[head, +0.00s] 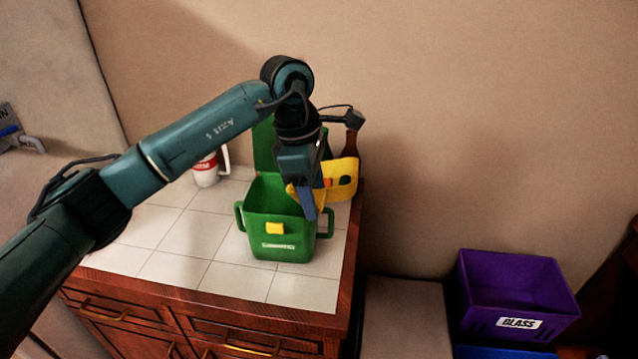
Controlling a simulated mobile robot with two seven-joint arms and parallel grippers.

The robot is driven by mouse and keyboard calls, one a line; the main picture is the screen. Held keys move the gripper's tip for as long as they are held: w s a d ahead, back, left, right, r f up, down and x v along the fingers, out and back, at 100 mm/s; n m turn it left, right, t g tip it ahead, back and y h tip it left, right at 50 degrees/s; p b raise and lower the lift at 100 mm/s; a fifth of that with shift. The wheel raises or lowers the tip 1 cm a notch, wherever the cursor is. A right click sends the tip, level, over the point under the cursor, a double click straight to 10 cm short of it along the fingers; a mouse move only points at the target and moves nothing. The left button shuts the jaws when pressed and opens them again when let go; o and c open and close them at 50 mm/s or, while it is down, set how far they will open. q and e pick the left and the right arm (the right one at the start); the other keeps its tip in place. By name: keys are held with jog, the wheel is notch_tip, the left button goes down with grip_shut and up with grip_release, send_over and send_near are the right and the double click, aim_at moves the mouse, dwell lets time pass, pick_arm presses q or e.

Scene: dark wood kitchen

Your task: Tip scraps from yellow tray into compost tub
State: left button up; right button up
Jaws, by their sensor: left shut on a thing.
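The green compost tub (262,230) stands on the white tiled counter with its lid (264,150) raised at the back. It has side handles and a yellow latch on the front. The yellow tray (343,190) is at the tub's right rear, with small red and dark scraps visible in it. My left gripper (307,200) reaches down over the tub's right side and is shut on the yellow tray's left end. The arm hides part of the tray and the tub's opening. My right gripper is not in view.
A dark brown bottle (352,140) stands behind the tray. A white and red mug (206,170) is behind the tub at left. A purple bin labelled GLASS (510,285) sits lower right, off the counter. The front left tiles (170,235) are clear.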

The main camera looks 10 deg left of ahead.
pick_arm(q)
jog(key=shift+a+f+h+b, duration=0.25)
jog(key=shift+f+h+b, duration=0.2)
jog(key=shift+h+b, duration=0.05)
jog(key=shift+a+f+h+b, duration=0.2)
jog(key=shift+f+h+b, duration=0.25)
jog(key=shift+h, duration=0.05)
jog(key=a+r+h+b, duration=0.2)
jog(key=a+h+b, duration=0.7)
jog(key=h+b, duration=0.8)
jog(key=b, duration=0.4)
jog(key=shift+w+a+g+h, duration=0.2)
jog(key=shift+w+g+h, duration=0.1)
jog(key=shift+g, duration=0.1)
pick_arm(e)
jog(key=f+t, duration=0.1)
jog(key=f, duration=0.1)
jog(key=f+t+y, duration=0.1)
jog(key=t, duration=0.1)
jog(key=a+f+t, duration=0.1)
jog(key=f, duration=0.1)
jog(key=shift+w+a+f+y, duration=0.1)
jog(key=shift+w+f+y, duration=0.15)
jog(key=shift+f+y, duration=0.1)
